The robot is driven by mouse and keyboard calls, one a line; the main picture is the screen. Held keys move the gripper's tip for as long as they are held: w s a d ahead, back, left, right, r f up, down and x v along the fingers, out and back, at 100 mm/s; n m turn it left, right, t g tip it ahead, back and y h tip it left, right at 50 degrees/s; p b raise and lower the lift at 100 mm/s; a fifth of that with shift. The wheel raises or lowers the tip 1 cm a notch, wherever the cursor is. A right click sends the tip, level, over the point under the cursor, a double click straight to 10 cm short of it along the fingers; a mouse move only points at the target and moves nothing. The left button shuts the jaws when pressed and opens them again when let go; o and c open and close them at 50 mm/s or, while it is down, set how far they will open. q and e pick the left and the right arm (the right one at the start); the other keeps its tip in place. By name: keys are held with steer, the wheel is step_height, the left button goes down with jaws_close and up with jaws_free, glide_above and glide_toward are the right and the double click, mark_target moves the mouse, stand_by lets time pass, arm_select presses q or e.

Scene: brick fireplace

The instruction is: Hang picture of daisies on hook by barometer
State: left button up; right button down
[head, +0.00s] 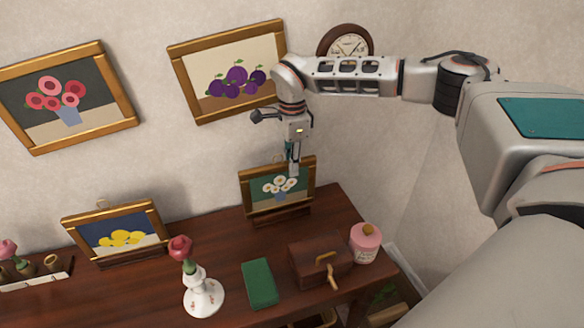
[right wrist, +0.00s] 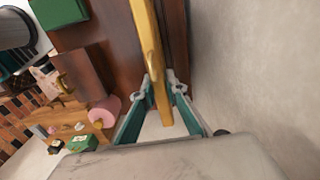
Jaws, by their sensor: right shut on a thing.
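The picture of daisies (head: 277,188) has a gold frame, white flowers and a green ground. It is upright at the back of the dark wooden table, at a low wooden stand (head: 284,217); I cannot tell whether it touches the stand. My right gripper (head: 293,168) comes from above and is shut on the top edge of its frame. In the right wrist view the gold frame edge (right wrist: 152,60) runs between the two teal fingers (right wrist: 160,92). The round barometer (head: 345,42) hangs on the wall, its lower part behind my right arm. I see no free hook. My left gripper is out of view.
A plum picture (head: 236,78) and a pink-flower picture (head: 66,98) hang on the wall. On the table (head: 150,295) are a lemon picture (head: 120,237), a rose vase (head: 203,293), a green book (head: 260,284), a brown box (head: 310,262) and a pink jar (head: 365,246).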

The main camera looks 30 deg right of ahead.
steer(key=shift+f, duration=0.7)
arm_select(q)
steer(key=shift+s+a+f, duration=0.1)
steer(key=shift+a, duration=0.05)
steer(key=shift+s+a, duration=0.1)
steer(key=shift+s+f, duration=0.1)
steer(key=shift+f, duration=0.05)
arm_select(e)
steer(key=c, duration=2)
jaws_free()
steer(key=shift+f, duration=0.1)
steer(key=shift+r, duration=0.3)
step_height(320, 180, up, 6)
steer(key=shift+a+r+b, duration=0.1)
steer(key=shift+b, duration=0.4)
steer(key=shift+s+r, duration=0.1)
steer(key=shift+r, duration=0.4)
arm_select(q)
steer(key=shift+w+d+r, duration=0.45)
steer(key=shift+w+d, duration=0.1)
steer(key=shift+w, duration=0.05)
